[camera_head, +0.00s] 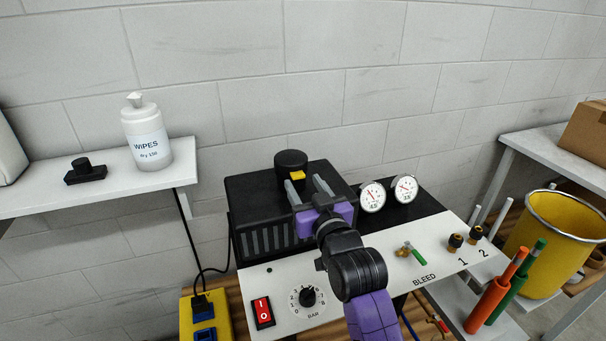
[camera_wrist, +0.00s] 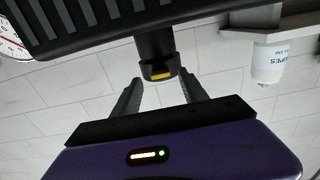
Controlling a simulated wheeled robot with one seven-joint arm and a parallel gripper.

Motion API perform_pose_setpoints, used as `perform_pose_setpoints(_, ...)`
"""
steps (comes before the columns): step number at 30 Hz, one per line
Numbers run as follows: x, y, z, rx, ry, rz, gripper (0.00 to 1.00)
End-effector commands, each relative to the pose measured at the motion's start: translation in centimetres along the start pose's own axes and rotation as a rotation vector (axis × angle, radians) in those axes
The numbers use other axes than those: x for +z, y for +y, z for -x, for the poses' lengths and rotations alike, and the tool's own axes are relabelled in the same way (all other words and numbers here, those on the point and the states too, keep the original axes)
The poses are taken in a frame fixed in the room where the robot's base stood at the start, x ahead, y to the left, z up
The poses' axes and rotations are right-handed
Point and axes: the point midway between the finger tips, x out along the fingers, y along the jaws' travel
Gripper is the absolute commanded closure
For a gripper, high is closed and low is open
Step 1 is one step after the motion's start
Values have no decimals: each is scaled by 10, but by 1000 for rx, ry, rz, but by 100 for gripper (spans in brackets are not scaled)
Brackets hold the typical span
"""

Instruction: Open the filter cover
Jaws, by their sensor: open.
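The likely filter cover is the black round cap (camera_head: 291,158) with a yellow tab (camera_head: 297,175), at the back of the black vented unit. In the wrist view the black cylinder (camera_wrist: 156,42) shows with its yellow tab (camera_wrist: 162,75) at its near end. My gripper (camera_head: 304,183) is open above the vented unit, its fingers pointing toward the cap. In the wrist view my gripper (camera_wrist: 159,83) has its fingertips on either side of the yellow tab in the picture. Nothing is held. I cannot tell whether the fingers touch the cap.
The black vented unit (camera_head: 258,236) lies under my gripper. Two gauges (camera_head: 372,196) stand to its right. The white control panel (camera_head: 345,300) with a red switch (camera_head: 263,312) is in front. A shelf (camera_head: 100,199) with a wipes bottle (camera_head: 147,137) is at left.

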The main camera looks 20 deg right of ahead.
Motion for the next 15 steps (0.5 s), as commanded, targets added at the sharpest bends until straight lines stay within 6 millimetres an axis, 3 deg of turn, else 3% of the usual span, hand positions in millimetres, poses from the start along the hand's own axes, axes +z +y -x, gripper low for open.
perform_pose_setpoints(6, -1, 1, -31, 2, 1, -1, 49)
perform_pose_setpoints(15, 0, 1, -45, 1, 1, 0, 49)
